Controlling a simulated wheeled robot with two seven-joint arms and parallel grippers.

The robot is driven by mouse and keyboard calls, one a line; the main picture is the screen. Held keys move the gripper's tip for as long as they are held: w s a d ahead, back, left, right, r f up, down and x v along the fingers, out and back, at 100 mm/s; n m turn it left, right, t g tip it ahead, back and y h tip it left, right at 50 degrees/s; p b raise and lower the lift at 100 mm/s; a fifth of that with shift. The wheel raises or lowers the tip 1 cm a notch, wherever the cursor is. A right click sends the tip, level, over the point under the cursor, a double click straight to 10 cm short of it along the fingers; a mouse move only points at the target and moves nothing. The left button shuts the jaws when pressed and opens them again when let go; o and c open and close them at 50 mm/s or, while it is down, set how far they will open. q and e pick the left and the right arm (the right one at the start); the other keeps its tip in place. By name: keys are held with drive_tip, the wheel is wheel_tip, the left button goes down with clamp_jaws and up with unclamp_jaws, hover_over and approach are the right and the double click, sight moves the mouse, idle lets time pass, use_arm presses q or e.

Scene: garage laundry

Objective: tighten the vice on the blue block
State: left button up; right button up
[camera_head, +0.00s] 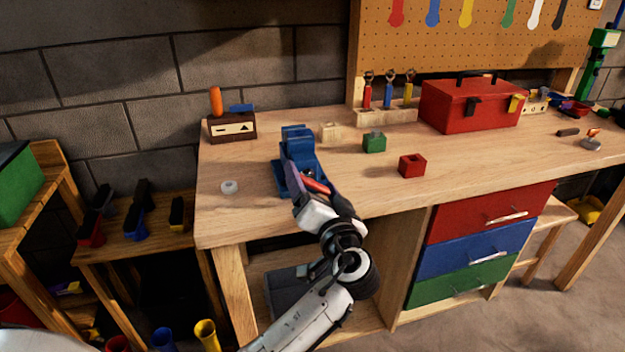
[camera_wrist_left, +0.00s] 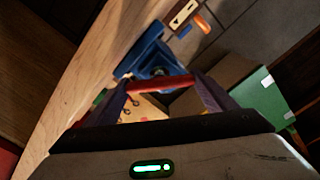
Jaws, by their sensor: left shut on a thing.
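The blue vice (camera_head: 283,178) stands near the front left of the wooden workbench. Its blue body also shows in the left wrist view (camera_wrist_left: 150,58). My left gripper (camera_head: 318,186) is at the vice's front, shut on its red handle (camera_head: 315,184). In the left wrist view, the red handle (camera_wrist_left: 160,81) runs across between the two fingers (camera_wrist_left: 163,88). Blue shapes (camera_head: 297,133) show at the top of the vice; I cannot tell the blue block from the blue jaws there. My right gripper is not in view.
A green block (camera_head: 374,142), a red block (camera_head: 412,165) and a pale wooden block (camera_head: 330,131) stand right of the vice. A clear ring (camera_head: 229,187) lies to its left. A brown box (camera_head: 232,128) and red toolbox (camera_head: 470,104) stand behind.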

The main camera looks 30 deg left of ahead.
use_arm(q)
drive_tip(key=shift+d+f+m+p, duration=0.2)
drive_tip(key=shift+m+p, duration=0.15)
drive_tip(key=shift+m, duration=0.65)
drive_tip(key=o, duration=0.9)
drive_tip(key=shift+c, duration=0.2)
drive_tip(key=shift+o, duration=0.9)
drive_tip(key=shift+s+d+r, duration=0.1)
drive_tip(key=shift+r, duration=0.05)
drive_tip(key=shift+a, duration=0.2)
